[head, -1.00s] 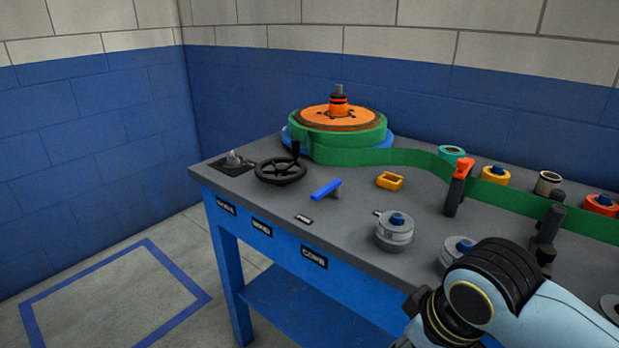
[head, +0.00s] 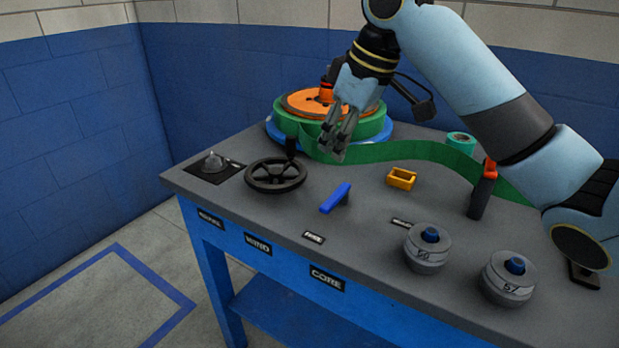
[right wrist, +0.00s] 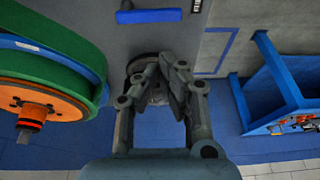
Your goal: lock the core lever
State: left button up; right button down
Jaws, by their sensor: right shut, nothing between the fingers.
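The blue lever (head: 336,197) stands on the grey table top, above the CORE label (head: 327,279) on the front edge. Its bar slants up to the right. A small plate that seems to read FREE (head: 313,237) lies in front of it. My right gripper (head: 334,153) is shut and empty, above the table behind the lever and apart from it. In the right wrist view the closed fingers (right wrist: 168,88) point over the black handwheel, and the blue lever (right wrist: 148,16) lies beyond at the top. My left gripper is not in view.
The black handwheel (head: 276,174) is left of the lever. Behind is an orange-and-green reel (head: 287,123) with a green band running right. A yellow bracket (head: 401,179), an orange-topped post (head: 483,190) and two grey weights (head: 427,249) are to the right.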

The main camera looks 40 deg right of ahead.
jog(key=b, duration=0.1)
send_over(336, 204)
jog(key=w, duration=0.2)
notch_tip(336, 204, down, 6)
jog(key=shift+w+a+f+b, duration=0.2)
jog(key=shift+w+a+f, duration=0.1)
jog(key=shift+f, duration=0.25)
jog(key=shift+w+a+f+b, duration=0.15)
jog(key=shift+w+a+f, duration=0.1)
jog(key=shift+f, duration=0.25)
jog(key=shift+x, duration=0.8)
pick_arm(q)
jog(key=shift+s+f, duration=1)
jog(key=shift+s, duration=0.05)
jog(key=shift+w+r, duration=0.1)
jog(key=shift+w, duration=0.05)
pick_arm(e)
jog(key=shift+r, duration=0.1)
